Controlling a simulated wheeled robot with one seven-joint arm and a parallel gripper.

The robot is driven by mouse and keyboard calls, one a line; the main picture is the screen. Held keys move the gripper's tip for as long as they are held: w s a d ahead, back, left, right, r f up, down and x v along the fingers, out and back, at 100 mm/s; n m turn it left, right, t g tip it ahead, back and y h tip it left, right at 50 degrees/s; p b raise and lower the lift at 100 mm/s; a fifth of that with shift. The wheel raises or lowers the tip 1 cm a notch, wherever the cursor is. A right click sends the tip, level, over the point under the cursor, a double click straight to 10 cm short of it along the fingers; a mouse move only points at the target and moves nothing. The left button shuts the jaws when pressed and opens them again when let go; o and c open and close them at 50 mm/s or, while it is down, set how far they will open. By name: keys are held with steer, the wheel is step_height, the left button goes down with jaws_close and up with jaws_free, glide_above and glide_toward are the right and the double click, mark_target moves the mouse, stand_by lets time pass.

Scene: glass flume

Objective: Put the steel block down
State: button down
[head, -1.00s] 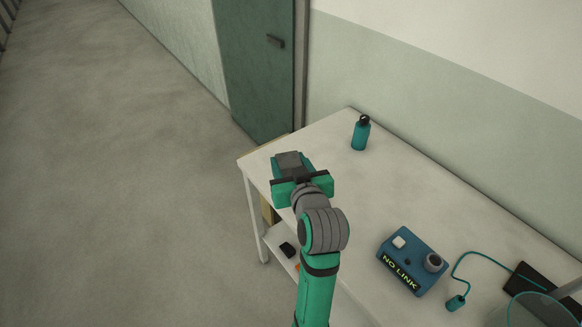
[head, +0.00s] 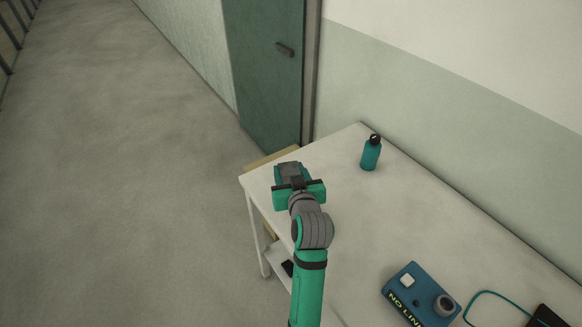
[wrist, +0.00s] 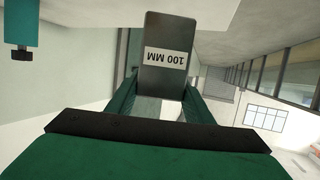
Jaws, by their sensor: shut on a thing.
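The steel block (wrist: 164,52) is a dark grey block with a white "100 MM" label, upside down in the wrist view. My gripper (wrist: 163,92) is shut on it, with a green finger on either side. In the head view my gripper (head: 292,182) is over the left end of the white table (head: 345,225), and the grey block (head: 289,169) shows at its far end. I cannot tell whether the block touches the tabletop, as my gripper and arm hide its underside.
A teal bottle (head: 371,154) stands near the wall, right of my gripper. A blue "NO LINK" box (head: 420,295) and a teal cable (head: 490,294) lie nearer on the table. The tabletop between bottle and box is clear. A green door (head: 262,75) is beyond.

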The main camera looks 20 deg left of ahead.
steer(key=shift+w+a+f, duration=0.25)
steer(key=shift+w+f, duration=0.45)
steer(key=shift+f, duration=0.15)
steer(key=shift+w+a+f, duration=0.1)
steer(key=shift+w+f, duration=0.15)
steer(key=shift+f, duration=0.8)
steer(key=shift+s+f, duration=0.1)
steer(key=shift+f, duration=0.45)
steer(key=shift+f, duration=0.15)
steer(key=c, duration=0.9)
jaws_free()
steer(key=shift+f, duration=0.15)
steer(key=shift+r, duration=0.2)
steer(key=v, duration=1.2)
